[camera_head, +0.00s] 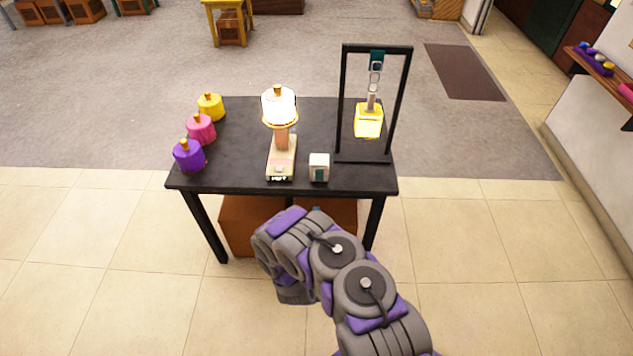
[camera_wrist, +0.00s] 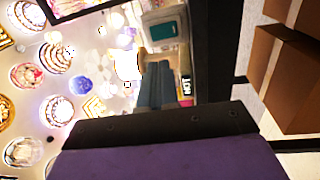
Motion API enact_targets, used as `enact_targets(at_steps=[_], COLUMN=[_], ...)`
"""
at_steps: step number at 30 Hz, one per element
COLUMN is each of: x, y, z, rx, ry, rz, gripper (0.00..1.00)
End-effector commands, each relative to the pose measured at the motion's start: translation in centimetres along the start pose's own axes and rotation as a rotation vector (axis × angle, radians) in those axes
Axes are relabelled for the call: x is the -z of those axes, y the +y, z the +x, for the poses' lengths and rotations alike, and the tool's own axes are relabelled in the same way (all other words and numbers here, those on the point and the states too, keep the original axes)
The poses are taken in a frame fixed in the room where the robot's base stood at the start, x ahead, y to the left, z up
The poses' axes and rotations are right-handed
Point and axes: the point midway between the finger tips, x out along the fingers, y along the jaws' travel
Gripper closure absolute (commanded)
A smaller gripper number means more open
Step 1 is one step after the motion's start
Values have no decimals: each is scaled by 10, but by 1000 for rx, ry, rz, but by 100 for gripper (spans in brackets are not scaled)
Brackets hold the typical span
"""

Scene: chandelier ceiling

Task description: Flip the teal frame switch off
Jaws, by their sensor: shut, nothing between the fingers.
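A small white switch box with a teal face (camera_head: 319,167) sits at the front edge of the black table (camera_head: 240,182), right of the lamp base. In the wrist view, which is turned sideways, its teal panel in a light frame (camera_wrist: 164,31) shows near the top. A yellow lantern (camera_head: 368,122) hangs lit in a black frame (camera_head: 400,92), below a teal block (camera_head: 376,60). My gripper (camera_wrist: 155,66) is shut and empty, its grey-blue fingers pointing up the wrist picture, apart from the panel. In the head view my arm hides the fingers.
A glowing table lamp (camera_head: 279,107) stands on a pale base mid-table. Purple (camera_head: 188,156), pink (camera_head: 201,129) and yellow (camera_head: 211,107) pots line the left side. A brown box (camera_head: 240,225) is under the table. Tiled floor in front is clear.

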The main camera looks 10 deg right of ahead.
Motion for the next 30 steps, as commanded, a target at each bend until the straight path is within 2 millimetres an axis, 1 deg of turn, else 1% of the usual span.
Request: enact_targets(at_steps=[1, 5, 17, 23, 30], x=[1, 1, 2, 1, 2], y=[-2, -3, -2, -2, -1], z=[-4, -10, -10, -2, 18], rx=[-9, -27, -32, -32, -35], ry=[6, 15, 17, 15, 15], rz=[-13, -33, -36, -36, -35], gripper=[100, 100, 100, 100, 100])
